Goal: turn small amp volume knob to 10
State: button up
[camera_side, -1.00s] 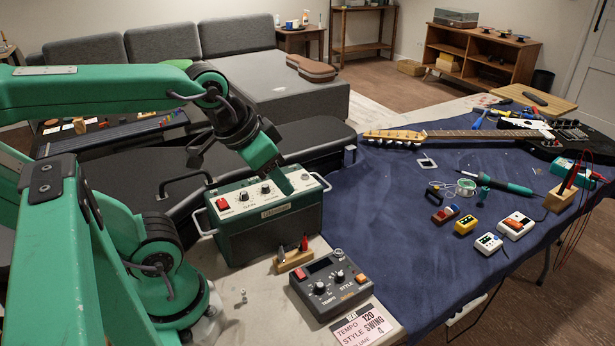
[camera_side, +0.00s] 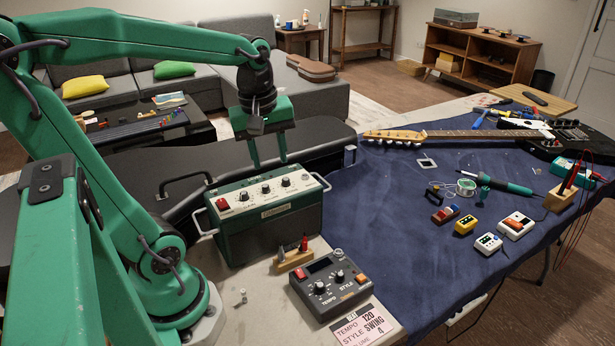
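The small amp (camera_side: 268,228) is a dark green box with a light top panel, standing on the pale bench top. A red switch (camera_side: 222,204) sits at the panel's left. Three dark-capped knobs sit in a row: a left knob (camera_side: 243,196), a middle knob (camera_side: 265,188) and a right knob (camera_side: 286,182). Their labels and pointer positions are too small to read surely, so I cannot tell which is volume. My gripper (camera_side: 270,166) points down with its two fingers apart and nothing between them. It appears above the panel's back edge, clear of the knobs.
The amp has a metal handle at each end. A tempo box (camera_side: 330,284), a small wooden holder (camera_side: 294,261) and a printed card (camera_side: 364,326) lie in front of it. A blue cloth (camera_side: 385,240) with tools and a guitar (camera_side: 548,137) lies to the right.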

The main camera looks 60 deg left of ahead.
aim_at(265, 186)
jog(key=a+n, duration=0.1)
jog(key=n, duration=0.1)
jog(key=a+n+g, duration=0.1)
jog(key=n, duration=0.1)
jog(key=a+f+n, duration=0.1)
jog(key=a, duration=0.1)
jog(key=shift+w+n+g+h, duration=0.15)
jog(key=shift+n+g+h, duration=0.15)
jog(key=shift+n, duration=0.1)
jog(key=shift+f, duration=3.85)
grip_shut()
